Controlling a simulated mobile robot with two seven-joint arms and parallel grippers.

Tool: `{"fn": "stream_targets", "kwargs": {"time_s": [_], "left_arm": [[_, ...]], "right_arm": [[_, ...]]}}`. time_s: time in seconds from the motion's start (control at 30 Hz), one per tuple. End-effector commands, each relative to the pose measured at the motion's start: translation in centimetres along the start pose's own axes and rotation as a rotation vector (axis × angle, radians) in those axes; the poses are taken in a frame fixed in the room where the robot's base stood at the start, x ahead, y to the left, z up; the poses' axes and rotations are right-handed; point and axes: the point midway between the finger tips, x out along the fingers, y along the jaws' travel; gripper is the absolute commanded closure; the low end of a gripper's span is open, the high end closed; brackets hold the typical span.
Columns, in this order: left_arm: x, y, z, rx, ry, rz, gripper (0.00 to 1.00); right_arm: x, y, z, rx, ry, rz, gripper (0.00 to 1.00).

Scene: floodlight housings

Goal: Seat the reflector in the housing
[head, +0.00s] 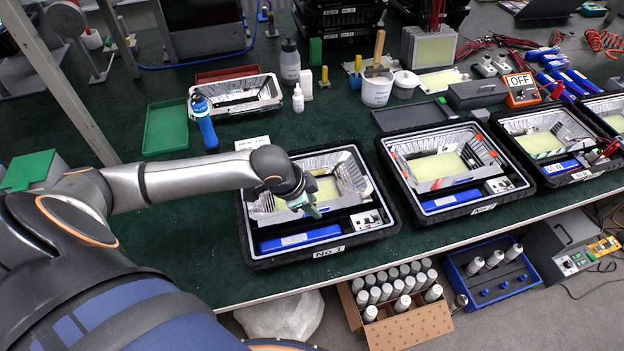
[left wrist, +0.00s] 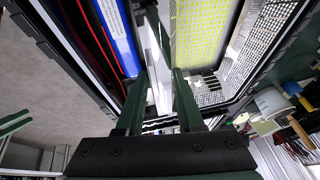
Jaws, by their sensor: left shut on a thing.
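The left gripper (head: 309,206) is over the first housing (head: 377,232), marked No 1, at its inner front side. It is shut on the near wall of the reflector, a silvery dimpled frame (head: 350,172). The reflector surrounds a yellow LED panel (head: 327,188) inside the housing. In the left wrist view the dark green fingers (left wrist: 163,65) pinch a thin pale wall, with the LED panel (left wrist: 203,35) and dimpled reflector side (left wrist: 262,40) to the right. Whether the reflector rests fully down cannot be told.
A blue driver box (head: 300,239) lies in the housing's front bay, close to the gripper. More housings (head: 458,205) stand to the right. The mat left of the housing is clear.

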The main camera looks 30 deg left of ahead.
Motion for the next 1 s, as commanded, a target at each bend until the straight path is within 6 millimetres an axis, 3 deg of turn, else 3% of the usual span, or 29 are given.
{"fn": "stream_targets", "kwargs": {"time_s": [0.77, 0.8, 1.0], "left_arm": [[1.8, 0.3, 0.7, 0.0, 0.001, 0.0, 1.0], [1.8, 0.3, 0.7, 0.0, 0.001, 0.0, 0.61], [1.7, 0.3, 0.7, 0.0, 0.001, 0.0, 0.38]], "right_arm": [[0.4, 0.0, 0.5, 0.0, 0.0, 0.0, 0.4], [0.4, 0.0, 0.4, 0.0, 0.0, 0.0, 0.4], [0.4, 0.0, 0.4, 0.0, 0.0, 0.0, 0.4]]}}
